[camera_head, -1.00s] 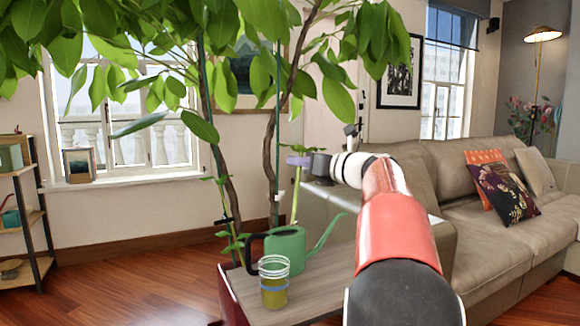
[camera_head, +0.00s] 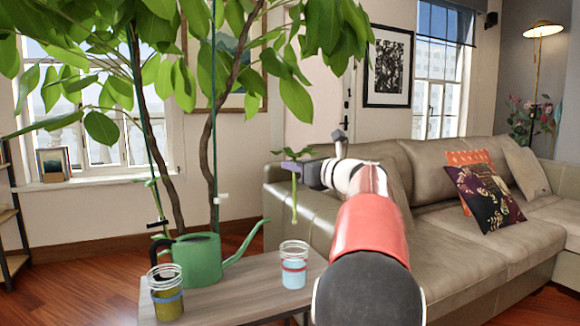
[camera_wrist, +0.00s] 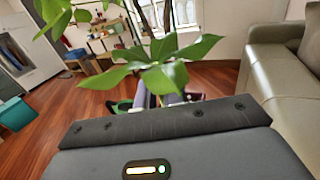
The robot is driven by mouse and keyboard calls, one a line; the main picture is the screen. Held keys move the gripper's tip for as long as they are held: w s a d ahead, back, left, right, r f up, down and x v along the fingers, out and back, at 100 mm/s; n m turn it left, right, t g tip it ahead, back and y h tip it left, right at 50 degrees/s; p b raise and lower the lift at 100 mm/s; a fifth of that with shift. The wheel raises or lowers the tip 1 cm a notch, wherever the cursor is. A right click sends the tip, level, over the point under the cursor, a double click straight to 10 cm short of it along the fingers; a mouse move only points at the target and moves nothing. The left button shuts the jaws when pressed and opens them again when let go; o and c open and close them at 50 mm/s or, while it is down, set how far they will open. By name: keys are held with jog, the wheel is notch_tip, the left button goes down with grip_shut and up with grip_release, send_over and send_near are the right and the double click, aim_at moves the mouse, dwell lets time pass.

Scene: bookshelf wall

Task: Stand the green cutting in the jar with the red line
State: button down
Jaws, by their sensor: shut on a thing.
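My gripper (camera_head: 293,165) is shut on the green cutting (camera_head: 295,195), whose stem hangs roughly upright below the jaws. The cutting's leaves (camera_wrist: 165,68) spread in front of the jaws in the wrist view. The jar with the red line (camera_head: 293,264) stands on the side table, with pale blue liquid in it. The cutting is above this jar in the head view, its lower end apart from the rim. Another jar, with a blue line (camera_head: 166,292) and yellow-green contents, stands at the table's left front.
A green watering can (camera_head: 197,260) stands between and behind the jars, its spout reaching toward the red-line jar. The wooden table (camera_head: 235,296) is bare between the jars. A tall plant rises behind; the sofa (camera_head: 430,225) is at right.

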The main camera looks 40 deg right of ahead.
aim_at(294, 189)
jog(key=shift+f+b, duration=2.3)
jog(key=shift+f, duration=0.55)
jog(key=shift+p, duration=0.55)
jog(key=shift+f, duration=0.1)
notch_tip(294, 189, down, 12)
jog(key=b, duration=0.8)
jog(key=shift+r, duration=0.25)
dwell(2.1)
jog(key=c, duration=1)
grip_release()
jog(key=shift+c, duration=0.2)
